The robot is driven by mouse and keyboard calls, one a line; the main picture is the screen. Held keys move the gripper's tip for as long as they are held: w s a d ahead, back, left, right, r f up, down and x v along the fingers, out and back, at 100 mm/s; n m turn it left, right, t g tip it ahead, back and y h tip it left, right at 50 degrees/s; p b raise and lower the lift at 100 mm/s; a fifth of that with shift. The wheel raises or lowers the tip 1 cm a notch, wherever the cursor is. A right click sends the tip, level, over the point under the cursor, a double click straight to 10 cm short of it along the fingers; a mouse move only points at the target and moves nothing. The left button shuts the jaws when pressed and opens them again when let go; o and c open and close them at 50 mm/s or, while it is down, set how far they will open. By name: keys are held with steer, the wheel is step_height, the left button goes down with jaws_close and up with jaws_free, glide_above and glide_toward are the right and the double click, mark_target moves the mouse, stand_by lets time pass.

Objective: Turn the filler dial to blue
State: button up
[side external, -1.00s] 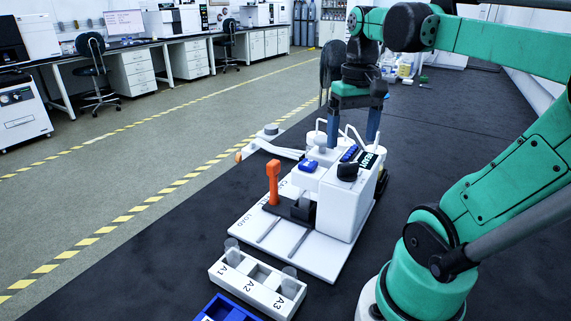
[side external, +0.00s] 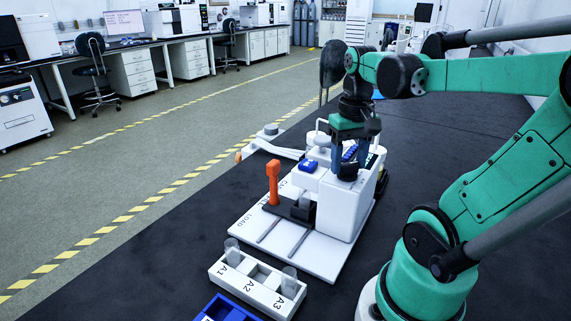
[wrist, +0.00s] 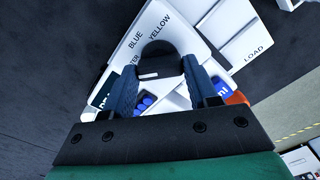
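The filler dial (wrist: 158,48) is a dark rounded knob on the white machine. In the wrist view the labels BLUE (wrist: 135,40) and YELLOW (wrist: 160,28) stand beyond it, and a label ending in TER lies left of it. A whitish mark shows near the knob; I cannot tell which label it points to. My gripper (wrist: 160,68) is open, with one blue finger on each side of the dial; whether they touch it is unclear. In the side view my gripper (side external: 348,163) points down over the machine's top, and the dark dial (side external: 347,173) shows low between the fingers.
A white rack (side external: 258,283) with slots A1 to A3 and a blue tray (side external: 222,311) lie in front.

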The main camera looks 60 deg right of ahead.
jaws_close()
steer(key=shift+m, duration=0.3)
steer(key=m, duration=0.9)
stand_by(0.3)
steer(key=o, duration=0.9)
jaws_free()
